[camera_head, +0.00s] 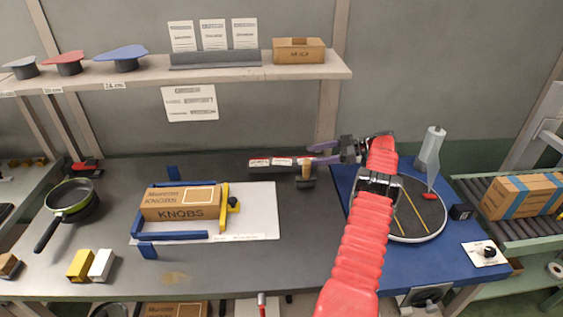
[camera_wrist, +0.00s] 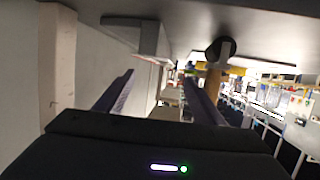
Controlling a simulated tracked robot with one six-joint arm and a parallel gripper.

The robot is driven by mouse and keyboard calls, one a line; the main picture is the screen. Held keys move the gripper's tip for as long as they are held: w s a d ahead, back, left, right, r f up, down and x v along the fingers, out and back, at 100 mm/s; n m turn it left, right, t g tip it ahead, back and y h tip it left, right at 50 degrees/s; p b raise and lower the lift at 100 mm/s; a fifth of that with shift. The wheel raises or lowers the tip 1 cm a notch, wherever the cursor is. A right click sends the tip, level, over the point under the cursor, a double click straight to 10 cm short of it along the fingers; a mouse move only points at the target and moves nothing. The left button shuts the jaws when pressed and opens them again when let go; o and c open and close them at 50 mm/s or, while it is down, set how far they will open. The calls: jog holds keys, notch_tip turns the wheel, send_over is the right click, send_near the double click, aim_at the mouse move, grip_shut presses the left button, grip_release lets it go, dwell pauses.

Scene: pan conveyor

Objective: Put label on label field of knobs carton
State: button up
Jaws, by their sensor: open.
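The knobs carton (camera_head: 165,206) is a brown box lying in a blue frame on a white board. An outlined light rectangle, apparently the label field (camera_head: 197,196), shows on its top face. Several red-and-white labels (camera_head: 282,162) sit on a dark holder at the back middle of the table. My gripper (camera_head: 313,155) has purple fingers spread apart, with nothing seen between them. It is at the right end of the label holder; whether it touches cannot be told. In the wrist view, the open fingers (camera_wrist: 160,78) show the gap empty.
A yellow clamp (camera_head: 225,207) stands at the carton's right side. A tool with a wooden handle (camera_head: 305,172) stands just in front of the label holder. A pan (camera_head: 72,201) and yellow and white blocks (camera_head: 80,265) lie left.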

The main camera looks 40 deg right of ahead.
aim_at(284, 160)
jog(key=x, duration=0.8)
jog(key=shift+x, duration=2.6)
jog(key=shift+c, duration=0.7)
jog(key=c, duration=1.1)
